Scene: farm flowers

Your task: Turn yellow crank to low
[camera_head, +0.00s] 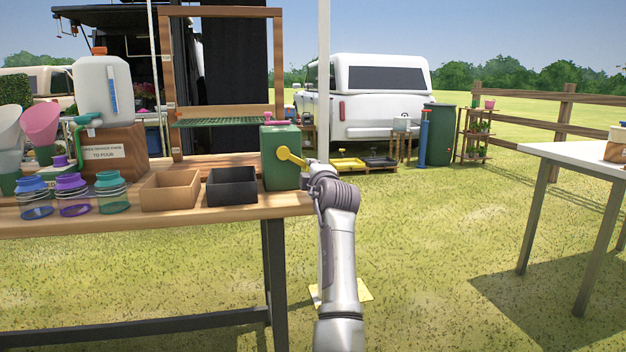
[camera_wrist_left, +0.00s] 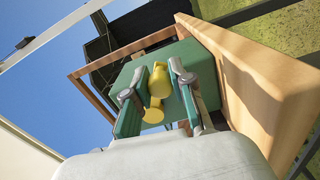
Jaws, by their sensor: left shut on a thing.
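The yellow crank (camera_head: 290,157) is on the side of a green box (camera_head: 280,140) at the right end of the wooden table. In the head view its round end is at the upper left and its arm slants down to the right. My left gripper (camera_head: 314,172) is at the crank's right end. In the left wrist view, the fingers of my left gripper (camera_wrist_left: 156,82) are closed around the yellow crank (camera_wrist_left: 160,80), in front of the green box (camera_wrist_left: 204,70). No low marking is legible. My right gripper is not in view.
A black tray (camera_head: 232,188) and a brown tray (camera_head: 170,192) stand left of the green box. Lidded jars (camera_head: 112,192) and a white jug (camera_head: 104,90) are farther left. A wooden frame (camera_head: 166,90) rises behind. Grass lies open to the right, before a white table (camera_head: 575,152).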

